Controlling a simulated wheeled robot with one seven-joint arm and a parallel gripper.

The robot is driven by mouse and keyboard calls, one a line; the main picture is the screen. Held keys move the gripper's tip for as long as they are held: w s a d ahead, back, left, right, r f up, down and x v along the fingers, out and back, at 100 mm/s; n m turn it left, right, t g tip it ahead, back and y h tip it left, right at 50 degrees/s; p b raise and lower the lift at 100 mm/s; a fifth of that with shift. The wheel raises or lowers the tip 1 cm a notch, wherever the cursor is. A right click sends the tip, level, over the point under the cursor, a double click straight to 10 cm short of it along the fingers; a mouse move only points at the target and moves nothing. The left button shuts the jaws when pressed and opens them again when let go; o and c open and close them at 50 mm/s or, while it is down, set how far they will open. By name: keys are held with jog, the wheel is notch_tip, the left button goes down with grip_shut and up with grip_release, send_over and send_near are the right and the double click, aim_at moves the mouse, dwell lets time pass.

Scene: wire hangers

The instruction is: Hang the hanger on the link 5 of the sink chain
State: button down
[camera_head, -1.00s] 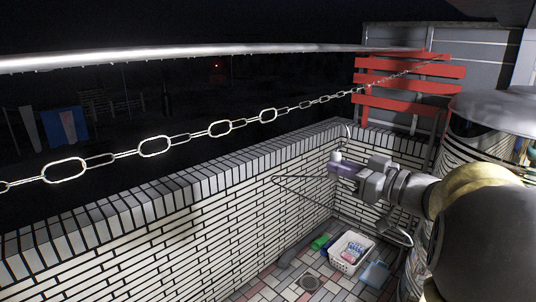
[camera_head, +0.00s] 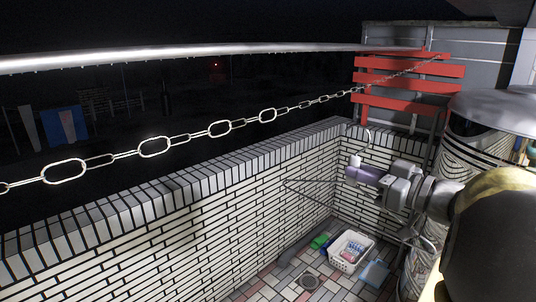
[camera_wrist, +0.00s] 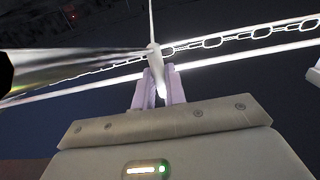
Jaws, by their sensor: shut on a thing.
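The sink chain (camera_head: 220,128) runs from the lower left to the upper right in the head view, with long and short links; which one is link 5 I cannot tell. My gripper (camera_head: 357,170) is below and right of the chain in that view, shut on the hanger near its neck. The hanger's hook (camera_head: 367,138) points up above the fingers, apart from the chain. Its thin wire body (camera_head: 300,182) reaches left in front of the brick wall. In the wrist view, the purple fingers (camera_wrist: 158,88) grip the hanger's pale neck (camera_wrist: 154,55), and the chain (camera_wrist: 262,33) passes behind.
A shiny rail (camera_head: 200,56) runs above the chain. A brick parapet (camera_head: 200,187) stands below it. Red slats (camera_head: 410,87) are at the back right. A white basket (camera_head: 347,262) sits on the tiled floor. Free air lies between chain and parapet.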

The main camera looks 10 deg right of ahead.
jog(key=w+a+f+m+t+h+b, duration=0.1)
jog(key=w+a+f+h+b, duration=0.2)
jog(key=w+f, duration=0.7)
jog(key=w+a+f+m+t+b, duration=0.1)
jog(key=w+a+f+b, duration=0.35)
jog(key=f, duration=0.95)
jog(key=w+a+f+m+h+b, duration=0.1)
jog(key=f+h+b, duration=0.1)
jog(key=f, duration=0.8)
jog(key=w+a+f+m+t+h+b, duration=0.1)
jog(key=a+f+m+h+b, duration=0.1)
jog(key=f, duration=0.8)
jog(key=w+a+f+m+h+b, duration=0.1)
jog(key=a+f+m+h+b, duration=0.1)
jog(key=f, duration=0.9)
jog(key=shift+w+a+h+b, duration=0.2)
jog(key=shift+h+b, duration=0.1)
jog(key=shift+h, duration=0.5)
